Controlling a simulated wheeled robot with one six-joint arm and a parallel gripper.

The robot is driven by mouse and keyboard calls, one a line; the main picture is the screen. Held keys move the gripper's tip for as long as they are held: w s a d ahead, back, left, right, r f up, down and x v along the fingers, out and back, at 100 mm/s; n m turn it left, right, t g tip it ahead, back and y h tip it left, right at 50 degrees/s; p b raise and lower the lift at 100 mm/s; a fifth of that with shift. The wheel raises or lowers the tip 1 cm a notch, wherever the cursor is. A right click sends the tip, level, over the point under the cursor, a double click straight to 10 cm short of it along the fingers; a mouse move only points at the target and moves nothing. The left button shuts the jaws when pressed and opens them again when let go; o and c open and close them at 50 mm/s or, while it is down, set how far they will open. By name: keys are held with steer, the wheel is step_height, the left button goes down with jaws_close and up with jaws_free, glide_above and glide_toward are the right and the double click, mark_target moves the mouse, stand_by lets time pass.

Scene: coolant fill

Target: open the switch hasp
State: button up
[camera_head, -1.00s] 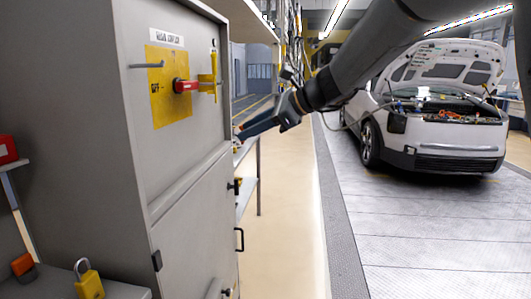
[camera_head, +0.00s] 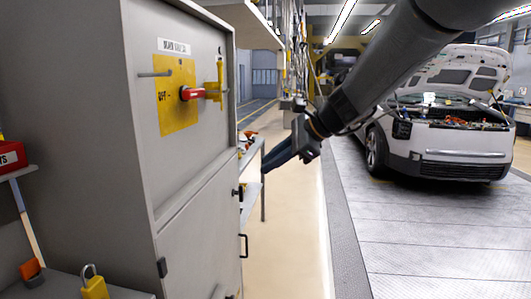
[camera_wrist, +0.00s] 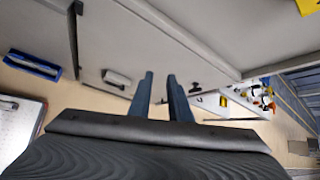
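The grey switch cabinet (camera_head: 185,135) stands at the left in the head view. On its upper face is a yellow plate (camera_head: 178,112) with a red switch handle (camera_head: 193,93) pointing right. The yellow hasp (camera_head: 219,78) stands upright at the plate's right, by the end of the handle; whether it is latched is too small to tell. My gripper (camera_head: 268,168) is right of the cabinet and lower than the hasp, apart from both. In the wrist view its two blue fingers (camera_wrist: 160,76) are apart with nothing between them.
A yellow padlock (camera_head: 94,285) and an orange item (camera_head: 31,271) rest on a low shelf at bottom left. A shelf rack (camera_head: 252,155) stands beyond the cabinet. A white car (camera_head: 450,140) with its hood up is at right. The aisle floor (camera_head: 285,240) is clear.

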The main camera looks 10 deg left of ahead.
jaws_close()
steer(key=w+d+r+n+t+h+p, duration=0.1)
steer(key=w+d+r+n+t+h, duration=0.15)
steer(key=n, duration=0.65)
steer(key=w+d+r+n+t+h+p, duration=0.1)
steer(key=w+r+n+t+h, duration=0.25)
steer(key=n, duration=0.65)
steer(key=n+t+y, duration=0.4)
steer(key=n, duration=0.9)
glide_toward(221, 81)
steer(key=w+d+f, duration=0.4)
steer(key=d+f, duration=0.1)
steer(key=d, duration=0.1)
steer(key=s+a+r+n+g+y+p, duration=0.1)
steer(key=s+a+r+n+y, duration=0.55)
steer(key=n, duration=0.35)
steer(key=w+a+p, duration=0.4)
steer(key=w+p, duration=0.2)
steer(key=w, duration=0.2)
steer(key=shift+w+f+n+h, duration=0.3)
steer(key=shift+w+f+h, duration=0.1)
steer(key=shift+h, duration=0.05)
